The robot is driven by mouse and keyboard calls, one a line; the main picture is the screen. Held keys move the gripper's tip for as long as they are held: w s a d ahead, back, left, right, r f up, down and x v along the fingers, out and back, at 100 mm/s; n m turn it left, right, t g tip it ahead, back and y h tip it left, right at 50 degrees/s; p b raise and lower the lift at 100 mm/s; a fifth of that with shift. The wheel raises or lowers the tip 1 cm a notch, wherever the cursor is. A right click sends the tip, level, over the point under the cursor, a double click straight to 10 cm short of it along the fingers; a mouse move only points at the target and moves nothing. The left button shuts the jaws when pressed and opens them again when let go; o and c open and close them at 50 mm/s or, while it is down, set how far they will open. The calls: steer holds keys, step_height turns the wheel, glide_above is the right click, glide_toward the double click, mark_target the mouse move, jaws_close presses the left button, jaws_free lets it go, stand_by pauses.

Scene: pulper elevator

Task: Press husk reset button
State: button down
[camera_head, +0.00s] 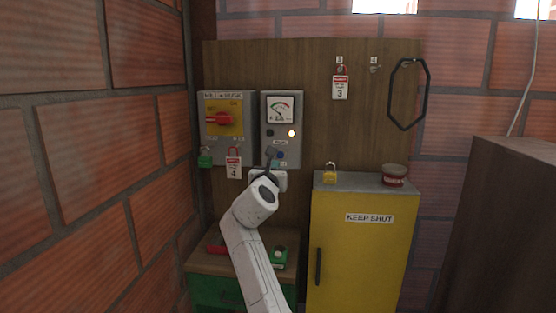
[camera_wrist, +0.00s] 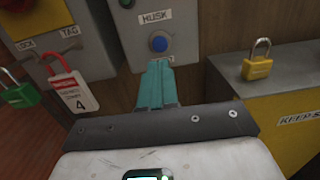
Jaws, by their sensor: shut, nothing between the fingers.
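The blue button (camera_wrist: 159,43) sits on the grey meter box (camera_wrist: 192,22) under a HUSK label (camera_wrist: 155,16). The blue button (camera_head: 280,154) shows low on that box, beside my gripper. My gripper (camera_wrist: 157,64) is shut and empty. Its teal fingertips are just below the button in the wrist view; whether they touch the box cannot be told. In the head view my gripper (camera_head: 271,154) is in front of the lower box.
Left is the MILL + HUSK switch box (camera_head: 231,148) with a red handle, a green padlock (camera_head: 205,159) and a red-white tag (camera_head: 234,167). Right is a yellow cabinet (camera_head: 358,260) with a yellow padlock (camera_head: 330,173) and a red tin (camera_head: 394,176) on top. Brick wall (camera_head: 90,180) closes the left.

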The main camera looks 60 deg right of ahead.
mark_target(280, 156)
steer(key=x, duration=0.6)
steer(key=shift+w+d, duration=0.1)
steer(key=shift+d, duration=0.15)
